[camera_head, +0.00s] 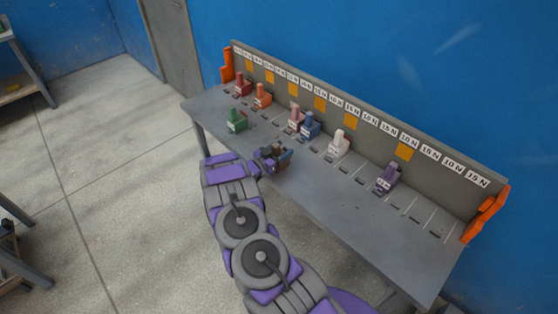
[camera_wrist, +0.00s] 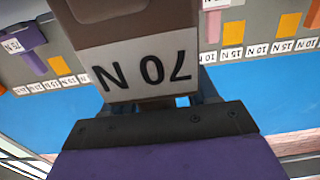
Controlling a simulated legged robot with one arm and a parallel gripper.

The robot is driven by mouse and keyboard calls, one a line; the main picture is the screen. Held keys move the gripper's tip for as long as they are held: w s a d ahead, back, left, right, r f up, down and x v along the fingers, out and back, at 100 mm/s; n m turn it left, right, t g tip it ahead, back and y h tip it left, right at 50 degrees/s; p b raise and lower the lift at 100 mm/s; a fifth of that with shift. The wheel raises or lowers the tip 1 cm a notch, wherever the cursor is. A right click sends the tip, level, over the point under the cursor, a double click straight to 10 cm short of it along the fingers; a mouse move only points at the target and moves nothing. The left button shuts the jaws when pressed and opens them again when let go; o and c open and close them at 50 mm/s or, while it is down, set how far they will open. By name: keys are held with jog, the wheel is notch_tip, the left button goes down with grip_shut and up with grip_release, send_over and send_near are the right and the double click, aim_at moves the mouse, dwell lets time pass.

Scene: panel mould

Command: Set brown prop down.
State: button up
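The brown prop (camera_wrist: 140,30) fills the upper middle of the wrist view, its white "70 N" label upside down. My gripper (camera_wrist: 155,95) is shut on it, though the fingertips are mostly hidden behind the prop and the dark wrist plate. In the head view my gripper (camera_head: 272,155) is over the front edge of the grey bench (camera_head: 330,205), and a bit of the brown prop (camera_head: 285,161) shows at its right side. I cannot tell whether the prop touches the bench top.
Red (camera_head: 242,84), orange (camera_head: 262,95), pink (camera_head: 296,117), blue (camera_head: 310,125), white (camera_head: 339,143) and purple (camera_head: 388,178) props stand along the labelled back panel (camera_head: 330,103). A green prop (camera_head: 236,121) stands nearer the front.

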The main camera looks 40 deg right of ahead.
jog(key=shift+a+r, duration=0.15)
jog(key=shift+a, duration=0.25)
jog(key=c, duration=0.5)
jog(key=shift+d, duration=0.3)
grip_shut()
